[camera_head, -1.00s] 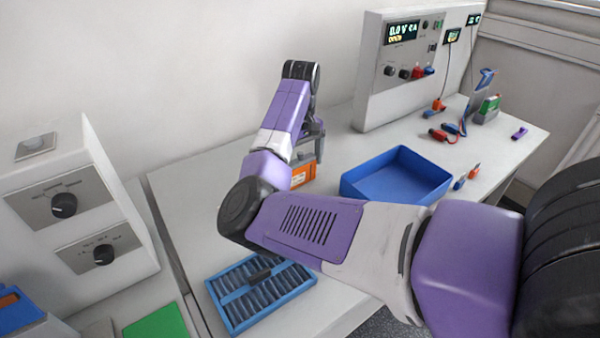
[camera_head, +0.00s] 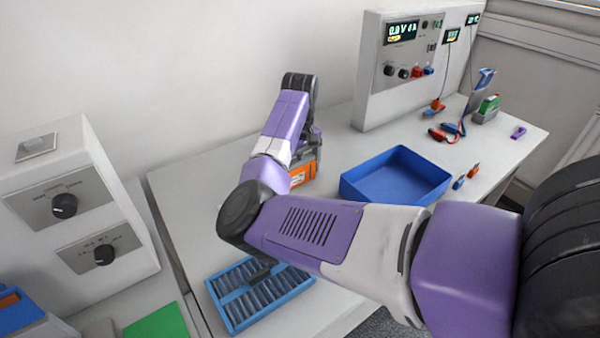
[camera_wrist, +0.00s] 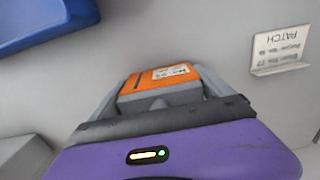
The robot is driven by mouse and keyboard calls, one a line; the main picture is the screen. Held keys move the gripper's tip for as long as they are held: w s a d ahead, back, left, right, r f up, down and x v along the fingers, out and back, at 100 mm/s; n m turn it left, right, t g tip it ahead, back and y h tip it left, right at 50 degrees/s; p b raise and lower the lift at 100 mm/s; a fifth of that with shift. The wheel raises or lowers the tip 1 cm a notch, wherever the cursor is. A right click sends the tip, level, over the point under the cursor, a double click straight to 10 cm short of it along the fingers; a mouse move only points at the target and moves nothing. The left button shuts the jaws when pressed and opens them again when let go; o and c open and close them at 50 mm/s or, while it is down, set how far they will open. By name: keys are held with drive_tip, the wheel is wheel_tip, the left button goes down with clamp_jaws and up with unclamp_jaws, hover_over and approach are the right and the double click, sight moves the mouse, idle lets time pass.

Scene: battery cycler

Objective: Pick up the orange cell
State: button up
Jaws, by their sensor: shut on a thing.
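The orange cell (camera_head: 303,172) is a block with a pale label, seen behind my forearm on the white bench in the head view. In the wrist view the orange cell (camera_wrist: 160,83) sits between the two grey fingers of my gripper (camera_wrist: 160,92). My gripper, partly hidden by my arm in the head view (camera_head: 306,150), is shut on the cell. Whether the cell is clear of the bench top I cannot tell.
A blue open tray (camera_head: 396,176) stands right of the cell. A blue rack (camera_head: 222,312) with dark slots is at the front. A tester panel (camera_head: 365,80) stands behind. A "PATCH" sign (camera_wrist: 280,50) shows in the wrist view. Small leads and clips lie at the right.

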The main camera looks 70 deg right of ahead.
drive_tip(key=shift+r, duration=0.2)
wheel_tip(320, 180, up, 20)
drive_tip(key=p, duration=0.1)
drive_tip(key=shift+f, duration=0.15)
idle(0.4)
